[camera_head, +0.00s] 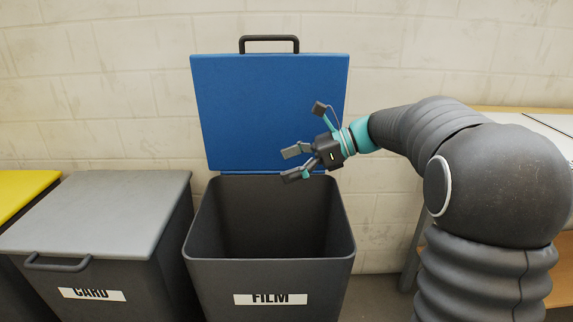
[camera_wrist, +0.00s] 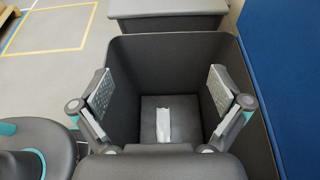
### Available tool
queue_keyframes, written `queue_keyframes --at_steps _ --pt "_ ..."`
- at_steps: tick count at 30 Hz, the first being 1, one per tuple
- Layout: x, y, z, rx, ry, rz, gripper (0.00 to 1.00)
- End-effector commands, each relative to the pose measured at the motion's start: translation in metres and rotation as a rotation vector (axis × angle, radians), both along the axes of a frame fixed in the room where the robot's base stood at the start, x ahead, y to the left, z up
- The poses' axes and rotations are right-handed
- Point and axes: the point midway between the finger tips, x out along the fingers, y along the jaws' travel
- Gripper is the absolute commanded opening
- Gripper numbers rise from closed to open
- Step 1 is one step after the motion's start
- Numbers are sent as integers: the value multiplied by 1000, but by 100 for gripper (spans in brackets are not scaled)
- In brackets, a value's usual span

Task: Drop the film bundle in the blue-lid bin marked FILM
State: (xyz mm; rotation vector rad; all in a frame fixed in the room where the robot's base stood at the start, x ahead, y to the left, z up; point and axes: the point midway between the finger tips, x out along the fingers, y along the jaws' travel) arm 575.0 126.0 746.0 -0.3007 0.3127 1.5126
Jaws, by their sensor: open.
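The FILM bin (camera_head: 268,275) is dark grey, with its blue lid (camera_head: 265,105) raised upright against the wall. My gripper (camera_head: 291,163) is above the back right part of the bin's opening, its fingers spread and empty. In the wrist view, the open fingers (camera_wrist: 162,95) frame the inside of the bin (camera_wrist: 200,40). A small white, strip-like bundle (camera_wrist: 164,125) lies on the bin's floor, apart from the fingers. It looks like the film bundle. The head view does not show the bin's floor.
The CARD bin (camera_head: 95,215), with a closed grey lid, stands left of the FILM bin. A yellow-lidded bin (camera_head: 22,190) is at the far left. A block wall (camera_head: 120,90) is behind. A wooden-edged table (camera_head: 500,109) is at the right.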

Motion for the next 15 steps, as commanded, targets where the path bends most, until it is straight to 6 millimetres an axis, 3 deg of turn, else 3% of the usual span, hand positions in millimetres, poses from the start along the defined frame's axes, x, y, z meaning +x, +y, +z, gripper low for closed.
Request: queue_keyframes --at_steps 5,15 --pt "0 -13 6 0 -1 -3 100" --pt "-2 -74 30 0 -2 -5 100"
